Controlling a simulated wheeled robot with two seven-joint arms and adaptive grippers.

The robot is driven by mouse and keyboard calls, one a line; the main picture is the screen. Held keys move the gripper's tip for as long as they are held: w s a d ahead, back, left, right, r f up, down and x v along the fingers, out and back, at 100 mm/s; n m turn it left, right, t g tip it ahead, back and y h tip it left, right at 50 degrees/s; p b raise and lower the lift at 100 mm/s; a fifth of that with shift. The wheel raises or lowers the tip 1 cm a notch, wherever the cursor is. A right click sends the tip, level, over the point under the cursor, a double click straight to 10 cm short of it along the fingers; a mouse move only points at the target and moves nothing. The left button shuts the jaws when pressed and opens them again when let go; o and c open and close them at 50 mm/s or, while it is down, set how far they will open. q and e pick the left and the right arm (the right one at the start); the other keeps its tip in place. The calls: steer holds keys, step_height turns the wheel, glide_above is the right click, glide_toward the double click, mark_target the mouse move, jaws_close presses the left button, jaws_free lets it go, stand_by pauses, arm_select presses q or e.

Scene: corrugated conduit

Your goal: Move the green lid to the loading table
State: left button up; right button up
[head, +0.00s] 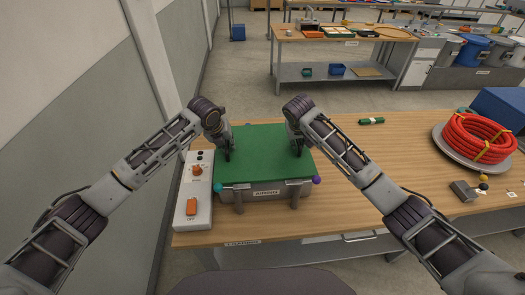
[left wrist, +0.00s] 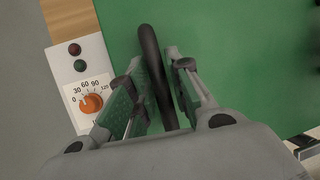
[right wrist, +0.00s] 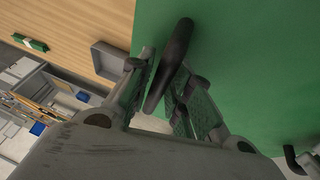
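The green lid (head: 262,150) lies flat over a grey box (head: 250,200) on the near wooden table (head: 350,205), whose front label seems to read "LOADING". The lid has a dark handle near each side. My left gripper (head: 228,153) is at the left handle, which runs between its fingers in the left wrist view (left wrist: 153,60). My right gripper (head: 297,150) is at the right handle, which runs between its fingers in the right wrist view (right wrist: 170,60). The fingers are close to the handles; whether they press on them is unclear. I cannot see any gap between lid and box.
A control panel (head: 192,210) with an orange dial stands left of the box. The wood between is mostly clear. A wall is at left.

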arm_select(q)
jaws_close()
arm_select(e)
jaws_close()
arm_select(q)
steer(key=shift+w+r, duration=0.1)
steer(key=shift+r, duration=0.05)
arm_select(e)
steer(key=shift+w+r, duration=0.1)
steer(key=shift+r, duration=0.05)
